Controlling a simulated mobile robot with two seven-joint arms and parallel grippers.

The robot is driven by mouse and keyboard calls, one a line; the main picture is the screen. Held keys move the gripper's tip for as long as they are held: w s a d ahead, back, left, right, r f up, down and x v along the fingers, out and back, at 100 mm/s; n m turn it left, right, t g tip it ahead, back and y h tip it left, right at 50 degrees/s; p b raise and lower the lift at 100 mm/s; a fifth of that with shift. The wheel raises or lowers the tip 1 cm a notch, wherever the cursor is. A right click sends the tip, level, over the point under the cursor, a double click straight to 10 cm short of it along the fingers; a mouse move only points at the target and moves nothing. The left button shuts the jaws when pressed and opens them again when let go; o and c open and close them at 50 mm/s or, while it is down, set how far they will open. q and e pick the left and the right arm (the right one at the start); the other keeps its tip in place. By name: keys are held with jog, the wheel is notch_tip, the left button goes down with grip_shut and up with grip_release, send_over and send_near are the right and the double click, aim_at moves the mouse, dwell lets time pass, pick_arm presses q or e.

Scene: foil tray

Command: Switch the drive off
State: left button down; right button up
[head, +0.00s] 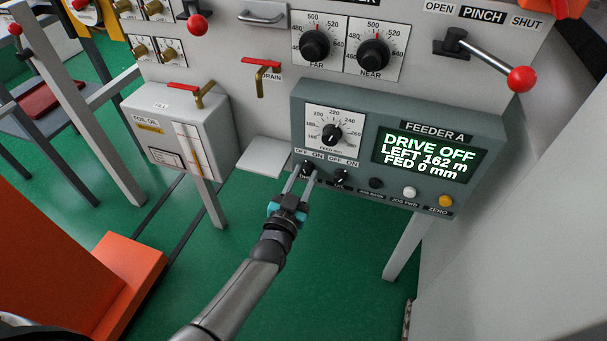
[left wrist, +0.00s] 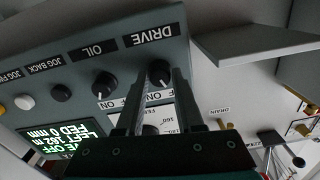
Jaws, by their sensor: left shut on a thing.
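The DRIVE knob (head: 307,167), a small black rotary switch marked OFF and ON, is at the lower left of the grey FEEDER A panel (head: 298,120). My left gripper (head: 303,178) is shut on it, with a finger on either side. The left wrist view shows the DRIVE knob (left wrist: 159,73) between the two fingers, upside down under its DRIVE label. Which way its pointer faces is hard to tell. The green display (head: 425,155) reads DRIVE OFF, LEFT 162 m, FED 0 mm. My right gripper is not in view.
The OIL knob (head: 340,177) is close on the right, followed by the jog buttons and the yellow ZERO button (head: 445,201). The feed dial (head: 332,134) is just above. A grey ledge (head: 266,156) and the foil oil box (head: 180,125) are to the left.

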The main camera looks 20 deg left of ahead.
pick_arm(q)
jog(key=shift+n, duration=0.7)
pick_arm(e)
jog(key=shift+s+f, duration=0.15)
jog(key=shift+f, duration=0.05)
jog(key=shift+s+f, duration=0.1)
pick_arm(q)
jog(key=c, duration=0.5)
grip_release()
